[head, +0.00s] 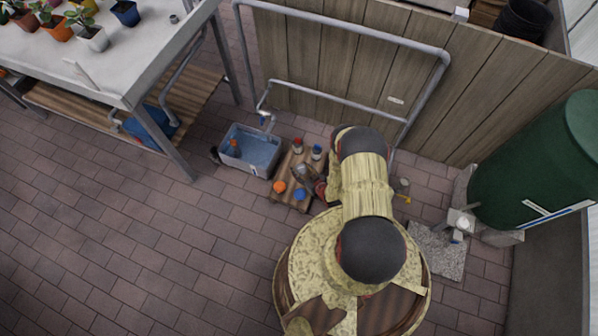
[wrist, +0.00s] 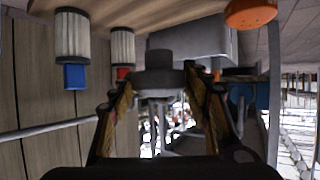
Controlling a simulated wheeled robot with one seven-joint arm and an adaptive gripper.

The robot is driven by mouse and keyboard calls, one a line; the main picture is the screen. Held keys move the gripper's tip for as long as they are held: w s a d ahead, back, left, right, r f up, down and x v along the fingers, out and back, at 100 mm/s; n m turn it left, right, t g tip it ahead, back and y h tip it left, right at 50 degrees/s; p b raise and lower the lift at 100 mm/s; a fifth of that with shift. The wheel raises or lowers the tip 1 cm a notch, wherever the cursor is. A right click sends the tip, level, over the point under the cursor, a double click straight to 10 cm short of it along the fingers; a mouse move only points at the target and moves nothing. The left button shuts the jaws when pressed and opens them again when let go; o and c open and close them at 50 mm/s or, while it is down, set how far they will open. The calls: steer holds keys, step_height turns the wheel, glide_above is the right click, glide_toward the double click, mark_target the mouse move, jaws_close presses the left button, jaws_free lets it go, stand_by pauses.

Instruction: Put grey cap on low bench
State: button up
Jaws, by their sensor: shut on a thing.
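The grey cap (wrist: 165,60) is held between the fingertips of my gripper (wrist: 166,82) in the wrist view, which looks upside down. In the head view my gripper (head: 312,180) reaches over the low bench (head: 289,167), a small slatted wooden platform, and a grey shape shows at its tip. The bench's wood also shows at the top of the wrist view (wrist: 150,12). I cannot tell whether the cap touches the bench. My arm hides the bench's right part.
On the bench stand a red-topped item (head: 298,145), a blue-topped item (head: 316,152), an orange item (head: 279,186) and a blue item (head: 300,194). A grey basin (head: 226,163) of water adjoins on the left. Pipes and a wooden fence (head: 330,60) stand behind.

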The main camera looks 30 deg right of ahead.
mark_target(299, 167)
steer(key=w+f, duration=0.1)
steer(key=w+f+b, duration=0.1)
steer(key=f, duration=0.1)
steer(key=w+d+f+b, duration=0.1)
steer(key=shift+w+f, duration=0.2)
steer(key=shift+f, duration=0.2)
steer(key=f, duration=0.1)
steer(key=f+b, duration=0.2)
steer(key=f, duration=0.1)
steer(key=shift+w+d, duration=0.1)
steer(key=shift+w, duration=0.2)
steer(key=shift+r, duration=0.15)
steer(key=o, duration=1.1)
steer(key=shift+o, duration=0.2)
